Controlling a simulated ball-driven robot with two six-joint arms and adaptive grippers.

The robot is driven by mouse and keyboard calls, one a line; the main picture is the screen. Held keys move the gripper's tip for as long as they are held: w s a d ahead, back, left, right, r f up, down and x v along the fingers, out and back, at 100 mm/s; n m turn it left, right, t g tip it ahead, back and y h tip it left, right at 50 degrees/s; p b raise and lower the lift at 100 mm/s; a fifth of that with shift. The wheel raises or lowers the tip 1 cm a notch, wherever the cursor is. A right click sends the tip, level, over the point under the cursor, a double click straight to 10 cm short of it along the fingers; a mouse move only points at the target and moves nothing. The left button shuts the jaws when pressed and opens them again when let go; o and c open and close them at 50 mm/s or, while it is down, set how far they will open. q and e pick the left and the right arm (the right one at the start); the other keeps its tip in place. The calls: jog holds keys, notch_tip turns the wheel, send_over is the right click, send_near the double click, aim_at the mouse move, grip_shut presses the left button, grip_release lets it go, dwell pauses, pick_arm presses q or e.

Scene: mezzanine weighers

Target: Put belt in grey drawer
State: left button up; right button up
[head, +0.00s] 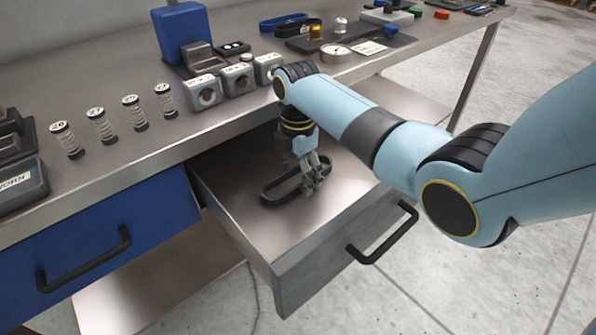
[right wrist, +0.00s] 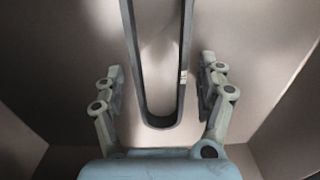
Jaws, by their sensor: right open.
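The grey drawer (head: 330,255) is pulled open below the table top. A dark looped belt (head: 281,190) is inside it, and it looks to lie on the drawer floor. My right gripper (head: 318,180) is down in the drawer at the right end of the belt. In the right wrist view, the belt (right wrist: 136,70) runs between the two spread fingers of my right gripper (right wrist: 158,90), with a gap on each side. The gripper is open. My left gripper is not in view.
A closed blue drawer (head: 110,240) is to the left. On the table top (head: 110,75) stand several springs (head: 98,126), labelled grey blocks (head: 237,80) and a blue device (head: 183,35). Blue and black belts (head: 284,21) lie at the back.

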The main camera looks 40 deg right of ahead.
aim_at(298, 182)
notch_tip(298, 182, up, 8)
jog(key=p, duration=0.2)
jog(key=shift+f, duration=0.1)
dwell(0.6)
